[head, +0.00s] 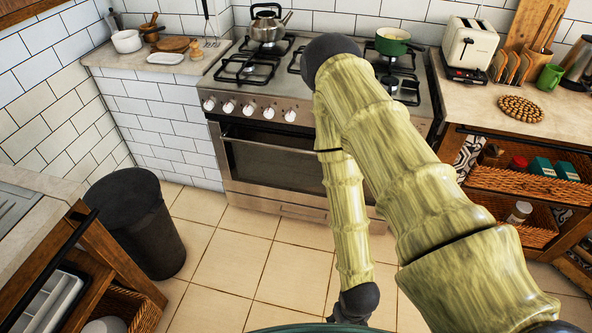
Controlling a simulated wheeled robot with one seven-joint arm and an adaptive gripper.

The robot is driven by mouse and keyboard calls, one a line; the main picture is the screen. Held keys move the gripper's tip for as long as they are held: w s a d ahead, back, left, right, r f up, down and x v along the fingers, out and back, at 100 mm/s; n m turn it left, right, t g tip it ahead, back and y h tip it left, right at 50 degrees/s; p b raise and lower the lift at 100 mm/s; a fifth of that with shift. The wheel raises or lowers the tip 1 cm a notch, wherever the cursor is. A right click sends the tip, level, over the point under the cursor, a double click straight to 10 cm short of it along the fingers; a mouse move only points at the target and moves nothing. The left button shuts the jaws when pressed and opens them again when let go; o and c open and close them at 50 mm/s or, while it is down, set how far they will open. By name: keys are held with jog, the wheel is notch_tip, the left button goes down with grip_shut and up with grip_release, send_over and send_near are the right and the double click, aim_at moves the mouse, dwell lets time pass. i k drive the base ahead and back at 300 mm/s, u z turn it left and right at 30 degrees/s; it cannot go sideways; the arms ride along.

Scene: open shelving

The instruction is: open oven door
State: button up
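The oven (225,110) stands against the tiled back wall, with white knobs along its front. Its oven door (262,165) has a dark glass window and looks shut and upright. A horizontal metal handle (265,147) runs across the top of the door. My arm crosses in front of the right part of the oven and hides the right end of the door and handle. The arm bends down to a dark wrist joint near the bottom edge. The wrist is well apart from the door in the picture.
Tiled floor (225,255) in front of the oven is clear. A dark bin (140,225) stands on the left, beside a wooden cabinet (105,265). Open shelves with wicker baskets (515,180) stand on the right. A kettle (267,25) and green pot (392,42) sit on the stove.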

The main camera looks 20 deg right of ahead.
aim_at(282, 165)
jog(key=z, duration=0.05)
jog(key=k, duration=1.15)
jog(key=u, duration=0.75)
jog(key=i, duration=1.65)
jog(key=z, duration=0.7)
